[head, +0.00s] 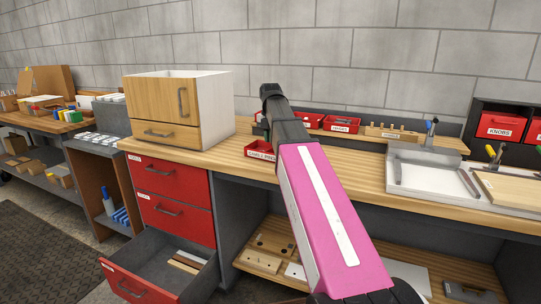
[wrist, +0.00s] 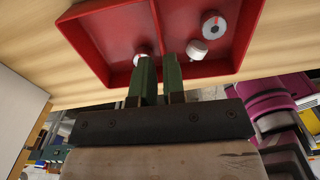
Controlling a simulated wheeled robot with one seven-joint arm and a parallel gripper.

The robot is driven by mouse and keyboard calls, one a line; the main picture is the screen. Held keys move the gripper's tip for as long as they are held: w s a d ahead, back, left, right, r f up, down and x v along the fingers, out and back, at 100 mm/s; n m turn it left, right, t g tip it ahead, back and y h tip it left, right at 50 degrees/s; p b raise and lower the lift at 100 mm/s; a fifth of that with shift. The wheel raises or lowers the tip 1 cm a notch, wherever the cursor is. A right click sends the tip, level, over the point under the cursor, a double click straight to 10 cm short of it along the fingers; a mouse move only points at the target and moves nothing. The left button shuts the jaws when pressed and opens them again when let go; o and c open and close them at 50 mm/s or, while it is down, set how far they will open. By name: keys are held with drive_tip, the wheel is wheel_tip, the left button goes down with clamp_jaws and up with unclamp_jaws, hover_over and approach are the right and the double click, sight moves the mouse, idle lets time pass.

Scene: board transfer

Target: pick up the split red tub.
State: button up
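The split red tub (wrist: 110,38) fills the top of the wrist view. A thin divider parts it into two compartments, and small pale round pieces (wrist: 197,50) lie inside. My fingers are hidden in the head view. I cannot tell whether the tub is clear of the bench.
The wooden bench (head: 360,162) carries a wooden-front cabinet (head: 160,105) left of the tub. Other red tubs (head: 341,124) stand behind. A metal tray (head: 428,178) lies to the right. A red drawer (head: 140,281) stands open below left.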

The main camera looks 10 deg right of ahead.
sight(271, 149)
drive_tip(key=shift+s+f, duration=0.15)
drive_tip(key=shift+f, duration=2.55)
clamp_jaws()
drive_tip(key=shift+r, duration=0.15)
